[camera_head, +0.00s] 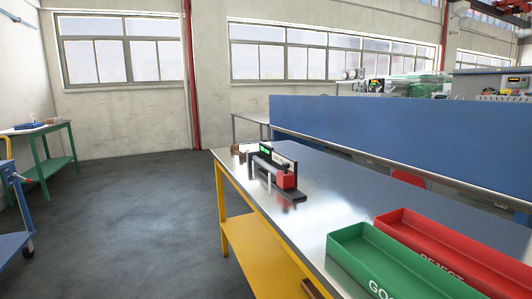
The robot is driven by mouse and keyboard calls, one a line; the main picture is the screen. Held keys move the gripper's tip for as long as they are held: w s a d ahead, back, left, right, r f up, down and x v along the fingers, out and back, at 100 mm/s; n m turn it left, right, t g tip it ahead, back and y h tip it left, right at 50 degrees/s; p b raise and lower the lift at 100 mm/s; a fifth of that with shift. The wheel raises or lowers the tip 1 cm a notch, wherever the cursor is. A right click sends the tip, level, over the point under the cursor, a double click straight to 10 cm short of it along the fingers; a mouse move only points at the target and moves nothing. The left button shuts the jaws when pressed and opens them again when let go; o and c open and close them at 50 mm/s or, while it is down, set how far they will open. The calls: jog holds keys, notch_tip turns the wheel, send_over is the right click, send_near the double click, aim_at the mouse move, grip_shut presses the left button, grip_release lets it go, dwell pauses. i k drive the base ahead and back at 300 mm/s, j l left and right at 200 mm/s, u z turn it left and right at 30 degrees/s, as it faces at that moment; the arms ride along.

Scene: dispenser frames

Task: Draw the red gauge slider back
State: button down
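The gauge (265,171) stands on the metal-topped workbench, near its far left end. It has a dark base, an upright dark panel with a small green display, and a grey part at its left. The red slider (286,181) is a red block at the gauge's near right end, on the dark base. It is small in the picture, and I cannot tell how far along the base it sits. My gripper is not in view.
The workbench (330,189) has yellow legs. A green tray (342,239) and a red tray (391,219) stand at its near right end. A blue partition (390,135) runs behind the bench. The bare top lies between gauge and trays. Open floor (130,210) lies at left.

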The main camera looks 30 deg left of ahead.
aim_at(285, 180)
jog(key=j+u, duration=0.1)
jog(key=j, duration=0.6)
jog(key=i+j, duration=0.1)
jog(key=j, duration=0.65)
jog(key=j+u, duration=0.15)
jog(key=j, duration=0.55)
jog(key=i, duration=0.05)
